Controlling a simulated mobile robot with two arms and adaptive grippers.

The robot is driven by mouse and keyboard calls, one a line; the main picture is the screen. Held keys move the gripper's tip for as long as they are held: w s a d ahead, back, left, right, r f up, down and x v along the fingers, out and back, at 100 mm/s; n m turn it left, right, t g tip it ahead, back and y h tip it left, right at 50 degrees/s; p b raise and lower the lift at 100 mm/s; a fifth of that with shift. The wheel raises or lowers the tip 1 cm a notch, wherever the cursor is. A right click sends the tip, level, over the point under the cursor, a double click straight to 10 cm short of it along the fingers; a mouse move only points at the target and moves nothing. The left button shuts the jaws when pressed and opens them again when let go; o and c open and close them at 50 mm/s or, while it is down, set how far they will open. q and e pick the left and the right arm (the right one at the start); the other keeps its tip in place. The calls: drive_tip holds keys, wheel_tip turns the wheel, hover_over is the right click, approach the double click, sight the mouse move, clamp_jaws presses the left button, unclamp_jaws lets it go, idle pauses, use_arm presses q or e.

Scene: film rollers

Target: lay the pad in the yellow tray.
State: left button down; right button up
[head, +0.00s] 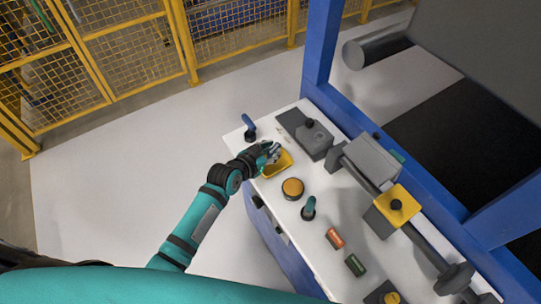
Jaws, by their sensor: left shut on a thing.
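The yellow tray (283,164) sits on the white table top near its left end, partly covered by my left gripper. My left gripper (274,150) is over the tray's upper left side, shut on a small pale thing at its fingertips, which I take to be the pad. The fingers hide most of it, and I cannot tell whether it touches the tray. My right gripper is not in view.
A round orange piece (292,188), a teal-topped tool (309,208), an orange roll (335,238) and a green roll (355,264) stand along the white table (322,270). A blue-handled thing (249,127) is at the far corner. The roller machine (372,159) borders the right side.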

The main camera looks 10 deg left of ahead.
use_arm(q)
wheel_tip(320, 180, down, 3)
drive_tip(key=shift+w+f, duration=0.1)
drive_tip(key=shift+f, duration=0.15)
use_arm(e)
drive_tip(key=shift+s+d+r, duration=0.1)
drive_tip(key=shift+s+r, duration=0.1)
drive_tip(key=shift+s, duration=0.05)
use_arm(q)
drive_tip(key=shift+f, duration=0.2)
drive_tip(key=c, duration=1.2)
unclamp_jaws()
drive_tip(key=shift+r, duration=0.1)
drive_tip(key=shift+r, duration=0.1)
